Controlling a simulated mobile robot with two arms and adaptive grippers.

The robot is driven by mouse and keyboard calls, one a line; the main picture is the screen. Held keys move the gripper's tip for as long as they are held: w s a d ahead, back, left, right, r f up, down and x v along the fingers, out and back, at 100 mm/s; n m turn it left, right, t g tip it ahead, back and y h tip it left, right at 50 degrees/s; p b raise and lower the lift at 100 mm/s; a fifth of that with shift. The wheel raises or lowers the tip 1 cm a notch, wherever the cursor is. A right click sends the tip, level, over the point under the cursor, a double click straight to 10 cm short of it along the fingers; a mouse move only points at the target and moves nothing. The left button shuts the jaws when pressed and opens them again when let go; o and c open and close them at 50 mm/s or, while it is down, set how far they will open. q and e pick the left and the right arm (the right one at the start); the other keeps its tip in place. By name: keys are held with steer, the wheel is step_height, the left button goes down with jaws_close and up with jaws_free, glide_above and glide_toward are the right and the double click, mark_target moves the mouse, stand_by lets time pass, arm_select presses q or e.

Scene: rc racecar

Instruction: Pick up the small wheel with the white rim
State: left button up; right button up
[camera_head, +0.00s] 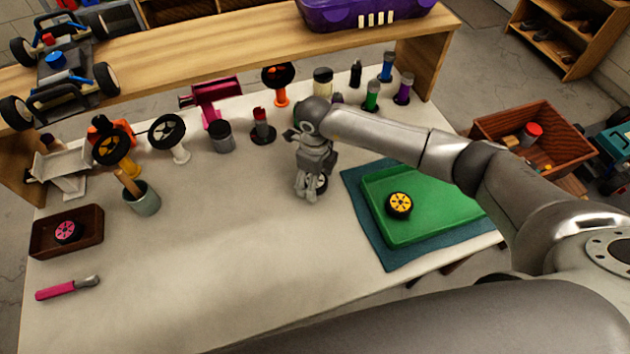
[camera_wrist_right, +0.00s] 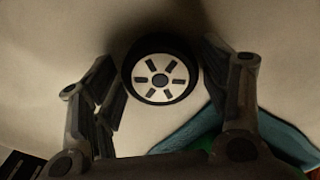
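The small wheel with the white rim (camera_wrist_right: 160,79) lies flat on the table, rim facing up, in the right wrist view. In the head view only a dark part of it (camera_head: 321,184) shows behind my right gripper (camera_head: 311,190). My right gripper points down over the wheel. My left gripper is not in view.
A green tray (camera_head: 455,225) with a yellow-rimmed wheel (camera_head: 399,205) lies on a teal mat to the right. A brown tray (camera_head: 40,240) holds a pink-rimmed wheel (camera_head: 67,231). Stands and jars line the back. The table's front middle (camera_head: 220,260) is clear.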

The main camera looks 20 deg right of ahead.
steer(key=c, duration=0.6)
steer(key=shift+r, duration=0.1)
